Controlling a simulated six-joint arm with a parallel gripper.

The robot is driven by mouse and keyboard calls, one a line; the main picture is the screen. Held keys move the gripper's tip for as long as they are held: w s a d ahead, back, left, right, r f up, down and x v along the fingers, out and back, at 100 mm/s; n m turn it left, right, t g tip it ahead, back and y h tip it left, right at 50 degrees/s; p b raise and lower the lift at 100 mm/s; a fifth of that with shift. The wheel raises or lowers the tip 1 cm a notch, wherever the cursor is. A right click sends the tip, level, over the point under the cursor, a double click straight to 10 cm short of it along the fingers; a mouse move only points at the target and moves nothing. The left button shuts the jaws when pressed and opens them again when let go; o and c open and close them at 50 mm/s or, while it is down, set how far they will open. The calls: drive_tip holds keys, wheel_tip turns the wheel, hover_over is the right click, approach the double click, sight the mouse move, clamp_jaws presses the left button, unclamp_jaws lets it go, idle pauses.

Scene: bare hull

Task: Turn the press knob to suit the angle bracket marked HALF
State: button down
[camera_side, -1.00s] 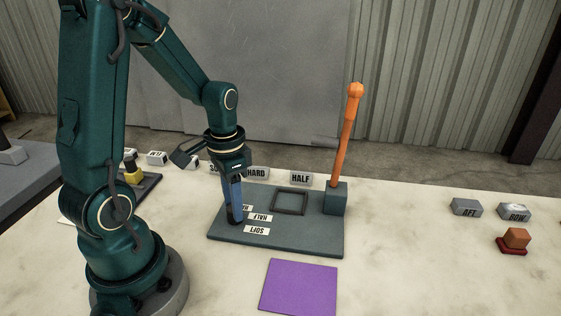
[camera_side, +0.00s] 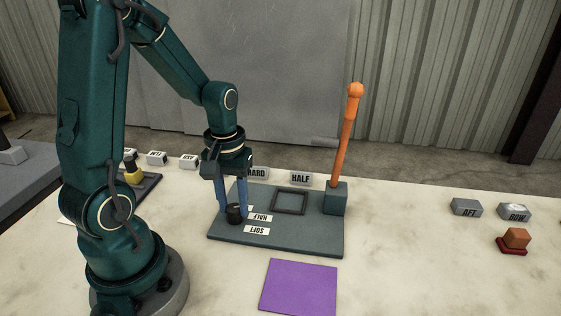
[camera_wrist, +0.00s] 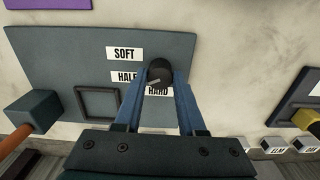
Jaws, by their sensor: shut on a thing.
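The press is a dark grey-green base plate (camera_side: 280,235) with a small black knob (camera_side: 235,213) at its left. My gripper (camera_side: 231,212) points down with its blue fingers on either side of the knob, shut on it. In the wrist view the knob (camera_wrist: 161,70) shows between the fingertips, with a light pointer line toward the lower left, between the HALF plate (camera_wrist: 125,77) and the partly covered HARD plate (camera_wrist: 158,90). The SOFT plate (camera_wrist: 124,53) lies further off. A grey block marked HALF (camera_side: 301,178) stands behind the press; I cannot make out an angle bracket.
An orange lever (camera_side: 345,135) rises from a block at the press's right, beside a square frame (camera_side: 290,201). A purple mat (camera_side: 299,287) lies in front. Blocks marked AFT (camera_side: 466,207) and BOW (camera_side: 514,212) and an orange-brown block (camera_side: 516,238) sit right.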

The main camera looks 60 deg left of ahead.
sight(234, 207)
drive_tip(key=shift+n, duration=0.4)
drive_tip(key=c, duration=0.5)
unclamp_jaws()
drive_tip(key=shift+r, duration=0.1)
drive_tip(key=shift+r, duration=2.5)
drive_tip(key=s+d+r+m+t, duration=0.4)
drive_tip(key=d+r+m, duration=0.3)
drive_tip(key=d+m, duration=0.2)
drive_tip(key=shift+s+d+r+m+t, duration=0.15)
drive_tip(key=shift+d+m+t, duration=0.15)
drive_tip(key=shift+d+t, duration=0.4)
